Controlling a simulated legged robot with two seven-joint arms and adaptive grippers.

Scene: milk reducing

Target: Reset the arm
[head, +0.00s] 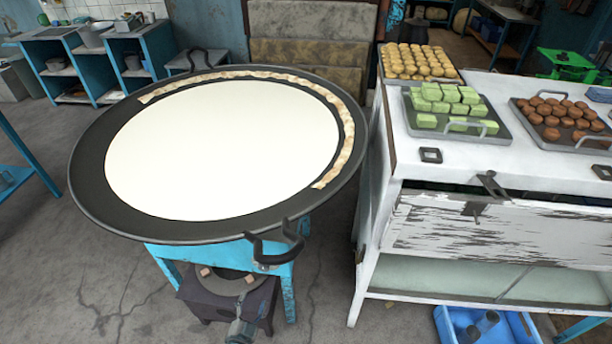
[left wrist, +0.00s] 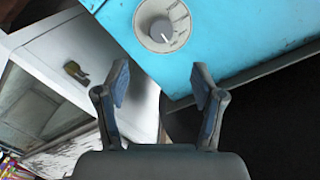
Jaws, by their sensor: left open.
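My left gripper (left wrist: 162,82) shows in the left wrist view, with its two fingers spread apart and nothing between them. Beyond the fingertips is a blue panel (left wrist: 230,40) with a round white dial (left wrist: 162,24). I cannot make out the left gripper clearly in the head view. My right gripper is in neither view. In the head view a large round black pan (head: 90,180) holds a wide white layer (head: 215,150), with a pale, browned strip (head: 345,125) curving along its far and right edge.
The pan rests on a blue stand (head: 215,256). To the right, a white cart (head: 400,150) carries trays of yellowish pieces (head: 418,62), green blocks (head: 448,98) and brown rounds (head: 560,118). A blue shelf (head: 92,70) stands at the back left. Floor is open at the left.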

